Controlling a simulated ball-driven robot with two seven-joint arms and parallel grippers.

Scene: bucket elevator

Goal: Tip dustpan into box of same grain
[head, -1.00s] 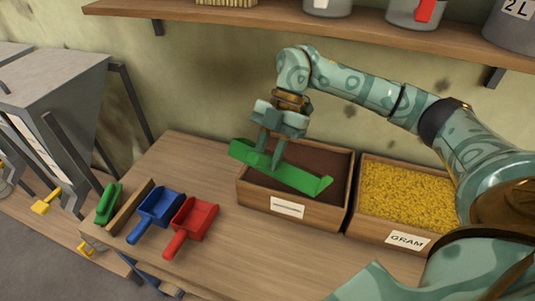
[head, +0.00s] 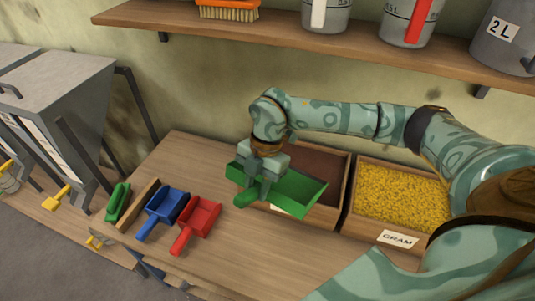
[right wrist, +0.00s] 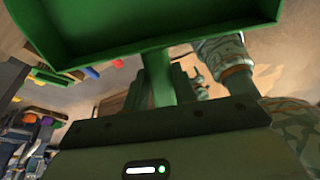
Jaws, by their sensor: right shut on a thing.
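My right gripper (head: 260,188) is shut on the handle of a green dustpan (head: 297,195). The dustpan hangs over the front part of a wooden box (head: 346,190) with dark brown grain. Its open tray faces up towards the head camera, and I see no grain in it. The dustpan hides most of that box's label. In the right wrist view the green pan (right wrist: 160,25) fills the top, with its handle between the fingers. A second wooden box (head: 400,236) labelled GRAM, full of yellow grain, stands to the right. My left gripper is not in view.
A blue dustpan (head: 163,204) and a red dustpan (head: 202,214) lie left on the table, beside a wooden strip (head: 139,206) and a green object (head: 117,203). A shelf (head: 300,39) with a brush (head: 228,10) and measuring jugs hangs above. Grey hoppers (head: 70,95) stand at left.

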